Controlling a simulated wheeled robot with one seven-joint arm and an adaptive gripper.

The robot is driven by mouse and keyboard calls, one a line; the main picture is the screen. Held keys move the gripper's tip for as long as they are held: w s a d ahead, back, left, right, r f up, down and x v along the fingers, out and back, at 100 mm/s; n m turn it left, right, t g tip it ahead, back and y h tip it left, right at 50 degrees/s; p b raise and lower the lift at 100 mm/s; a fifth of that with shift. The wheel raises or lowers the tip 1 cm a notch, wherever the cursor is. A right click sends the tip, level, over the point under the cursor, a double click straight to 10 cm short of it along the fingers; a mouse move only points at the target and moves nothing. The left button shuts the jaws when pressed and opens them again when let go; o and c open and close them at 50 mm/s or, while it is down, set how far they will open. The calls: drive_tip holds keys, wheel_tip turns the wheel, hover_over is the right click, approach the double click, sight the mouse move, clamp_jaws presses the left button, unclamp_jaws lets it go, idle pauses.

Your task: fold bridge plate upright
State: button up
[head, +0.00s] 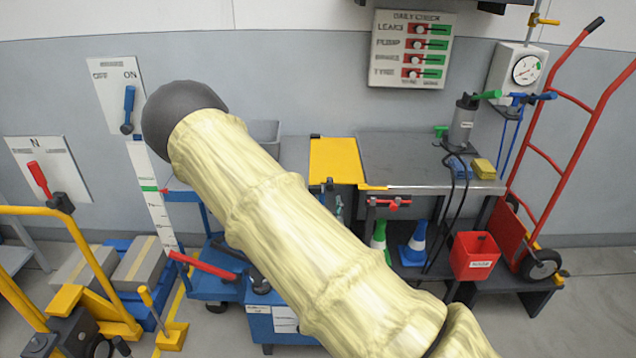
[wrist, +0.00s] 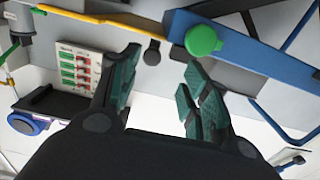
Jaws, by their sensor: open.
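The bridge plate (head: 335,161) looks like the yellow plate in the head view. It lies flat, between the grey-topped blue cart at left and the dark metal bench at right. My gripper (wrist: 158,84) shows in the wrist view with its two teal-padded fingers apart and nothing between them. In the head view my sleeved arm crosses the middle and hides much of the cart; I cannot make out the gripper clearly there. A thin yellow strip (wrist: 95,17) runs beyond the fingers in the wrist view; I cannot tell whether it is the plate's edge.
The bench (head: 420,160) carries a dark pump and small blue and yellow blocks. A red bin (head: 474,256) and a red hand truck (head: 560,150) stand at right. The blue cart (head: 268,323) is below my arm. A blue bar with a green knob (wrist: 203,40) is close beyond my fingers.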

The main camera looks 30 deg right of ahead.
sight(330, 187)
drive_tip(key=x, duration=0.5)
drive_tip(key=p+x, duration=0.1)
drive_tip(key=x, duration=0.2)
drive_tip(key=shift+s+d+r, duration=0.25)
drive_tip(key=shift+d+r, duration=0.1)
drive_tip(key=shift+w+d+r, duration=0.1)
drive_tip(key=shift+w+d, duration=0.15)
drive_tip(key=shift+d+r, duration=0.2)
drive_tip(key=shift+r, duration=0.1)
drive_tip(key=shift+w+f, duration=0.3)
drive_tip(key=shift+w, duration=0.1)
drive_tip(key=shift+s+r, duration=0.15)
drive_tip(key=shift+c, duration=0.4)
clamp_jaws()
